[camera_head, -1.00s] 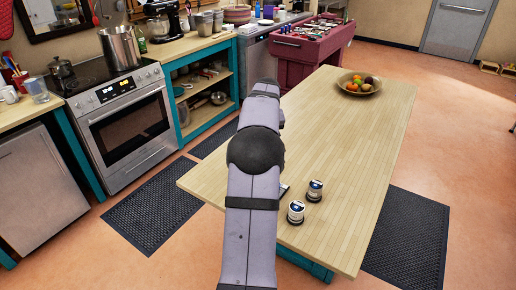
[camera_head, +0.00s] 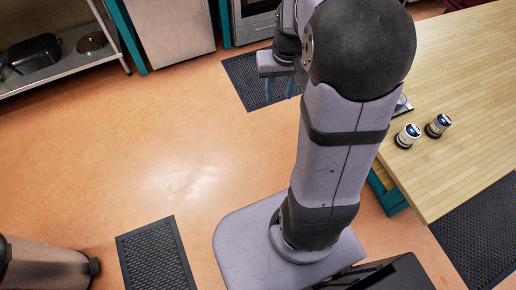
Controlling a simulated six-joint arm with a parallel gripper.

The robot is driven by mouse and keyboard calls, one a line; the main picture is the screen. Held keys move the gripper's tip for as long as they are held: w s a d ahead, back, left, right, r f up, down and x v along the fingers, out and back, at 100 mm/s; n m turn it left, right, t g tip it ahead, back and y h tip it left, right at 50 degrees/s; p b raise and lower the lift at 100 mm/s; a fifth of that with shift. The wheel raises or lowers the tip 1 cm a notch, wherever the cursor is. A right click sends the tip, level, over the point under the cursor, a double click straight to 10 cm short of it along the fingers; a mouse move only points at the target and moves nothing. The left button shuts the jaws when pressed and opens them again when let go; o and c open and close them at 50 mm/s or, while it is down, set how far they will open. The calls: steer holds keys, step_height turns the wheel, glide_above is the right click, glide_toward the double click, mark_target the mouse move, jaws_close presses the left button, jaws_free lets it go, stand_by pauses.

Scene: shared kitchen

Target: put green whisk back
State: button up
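I see no green whisk in the current head view. My arm fills the upper middle of the picture and bends over at a dark rounded joint. My gripper (camera_head: 284,84) is partly in view at the arm's far end, left of that joint. It hangs over the floor near a dark mat. It is small and partly hidden, so I cannot tell whether its fingers are open or shut, or whether it holds anything.
A wooden table (camera_head: 470,100) stands at the right, with two small jars (camera_head: 408,136) near its edge. Dark mats (camera_head: 155,258) lie on the floor. A steel bin (camera_head: 45,268) stands lower left, a shelf (camera_head: 75,65) upper left. The orange floor (camera_head: 150,160) between is clear.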

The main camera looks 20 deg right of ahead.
steer(key=s+a+f+n, duration=0.1)
steer(key=s+a+f, duration=0.1)
steer(key=s+a, duration=0.4)
steer(key=s+a+f+n+g, duration=0.1)
steer(key=s+a+f+n, duration=0.1)
steer(key=s+a, duration=0.4)
steer(key=shift+s+f+g, duration=0.25)
steer(key=shift+s+g, duration=0.05)
steer(key=shift+s, duration=0.2)
